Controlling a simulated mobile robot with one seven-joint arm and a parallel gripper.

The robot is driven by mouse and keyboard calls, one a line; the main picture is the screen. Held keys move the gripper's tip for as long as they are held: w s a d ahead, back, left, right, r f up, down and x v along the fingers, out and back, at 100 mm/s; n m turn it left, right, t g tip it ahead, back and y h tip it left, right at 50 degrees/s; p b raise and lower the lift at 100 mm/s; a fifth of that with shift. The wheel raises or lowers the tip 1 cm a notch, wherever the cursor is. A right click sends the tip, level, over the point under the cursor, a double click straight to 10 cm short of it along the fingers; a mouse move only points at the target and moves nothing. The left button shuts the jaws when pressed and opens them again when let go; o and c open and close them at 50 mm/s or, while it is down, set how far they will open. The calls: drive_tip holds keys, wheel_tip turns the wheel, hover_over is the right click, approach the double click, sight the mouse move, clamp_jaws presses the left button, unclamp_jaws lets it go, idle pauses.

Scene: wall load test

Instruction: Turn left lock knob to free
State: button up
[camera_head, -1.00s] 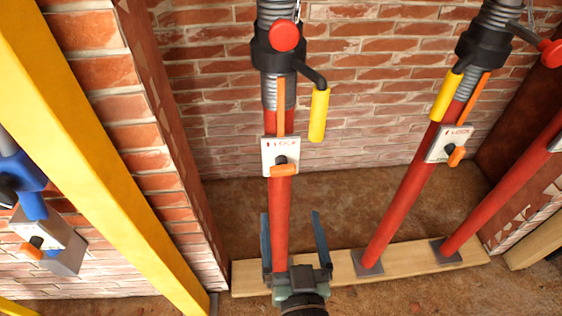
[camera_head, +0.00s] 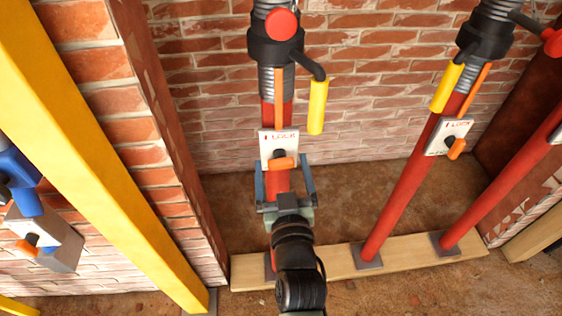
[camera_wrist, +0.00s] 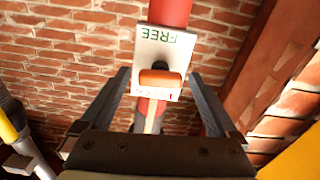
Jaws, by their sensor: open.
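The left lock knob is an orange bar handle (camera_head: 283,163) on a black hub. It sits on a white plate (camera_head: 279,138) on the left red post (camera_head: 277,113), below an orange strip. In the wrist view the knob (camera_wrist: 160,79) lies crosswise, and the plate (camera_wrist: 163,52) appears inverted with "FREE" in green and partly covered red lettering at the other end. In the head view the plate's upper edge reads LOCK. My gripper (camera_head: 283,172) is open around the post, just below the knob. Its fingers flank the knob in the wrist view, apart from it.
A right post (camera_head: 402,195) carries a similar lock plate (camera_head: 446,137). A yellow handle (camera_head: 317,107) hangs beside the left post's black collar. A yellow beam (camera_head: 95,145) and a brick pillar stand at left. A wooden board (camera_head: 330,262) lies under the posts.

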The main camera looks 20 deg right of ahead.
drive_tip(key=shift+w+d, duration=0.2)
drive_tip(key=shift+w, duration=0.5)
drive_tip(key=shift+c, duration=0.2)
drive_tip(key=c, duration=1.3)
drive_tip(key=shift+m+p, duration=0.3)
drive_tip(key=shift+m, duration=0.3)
drive_tip(key=shift+c, duration=0.2)
drive_tip(key=o, duration=1.4)
drive_tip(key=shift+s, duration=0.15)
drive_tip(key=v, duration=1.2)
drive_tip(key=shift+s+a, duration=0.15)
drive_tip(key=shift+s, duration=0.2)
